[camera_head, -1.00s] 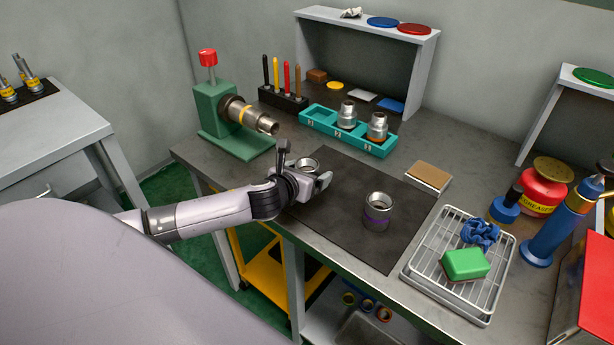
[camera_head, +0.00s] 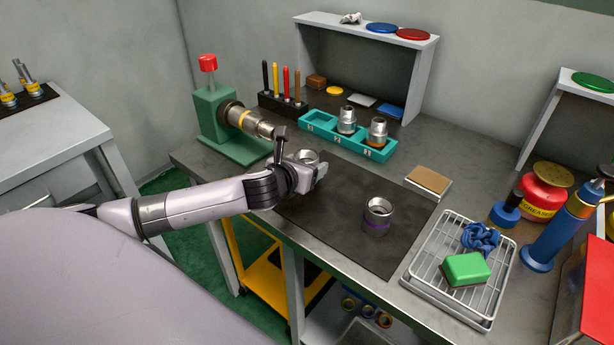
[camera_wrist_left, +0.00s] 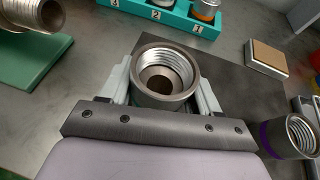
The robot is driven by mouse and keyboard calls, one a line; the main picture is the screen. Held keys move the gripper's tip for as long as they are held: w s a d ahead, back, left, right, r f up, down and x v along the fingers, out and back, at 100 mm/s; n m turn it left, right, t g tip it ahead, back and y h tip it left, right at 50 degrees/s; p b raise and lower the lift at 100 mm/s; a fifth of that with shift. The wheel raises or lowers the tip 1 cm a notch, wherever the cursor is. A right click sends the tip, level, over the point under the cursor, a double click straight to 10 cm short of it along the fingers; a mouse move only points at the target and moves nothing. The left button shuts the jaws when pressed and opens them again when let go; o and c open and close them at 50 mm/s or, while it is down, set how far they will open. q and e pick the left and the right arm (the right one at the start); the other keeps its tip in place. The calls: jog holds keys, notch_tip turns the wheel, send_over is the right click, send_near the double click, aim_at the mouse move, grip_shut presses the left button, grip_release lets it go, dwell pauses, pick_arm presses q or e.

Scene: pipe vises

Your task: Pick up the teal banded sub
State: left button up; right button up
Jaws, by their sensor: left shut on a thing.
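My left gripper (camera_head: 308,172) is shut on a grey metal threaded sub (camera_head: 306,157) over the left part of the dark mat. In the left wrist view the sub (camera_wrist_left: 165,72) stands upright between the two fingers (camera_wrist_left: 163,92), its threaded mouth facing the camera. No teal band shows on it; its sides are mostly hidden by the fingers. I cannot clearly tell how far it is off the mat. A second sub with a purple band (camera_head: 377,214) stands on the mat to the right, also in the left wrist view (camera_wrist_left: 288,138). My right gripper is not in view.
A green vise (camera_head: 222,125) holding a pipe stands left of the gripper, close to it. A teal tray (camera_head: 325,130) with two fittings lies behind. The dark mat (camera_head: 345,235) is bare at the front. A wire rack (camera_head: 430,262) with a green sponge is at right.

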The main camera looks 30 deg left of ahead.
pick_arm(q)
notch_tip(320, 180, up, 16)
jog(key=s+d+f+m+h, duration=0.1)
jog(key=s+d+f, duration=0.9)
jog(key=s+d, duration=0.3)
jog(key=shift+s+d+f+h, duration=0.15)
jog(key=shift+s+f+h, duration=0.15)
jog(key=shift+s, duration=0.35)
jog(key=shift+w+r, duration=0.1)
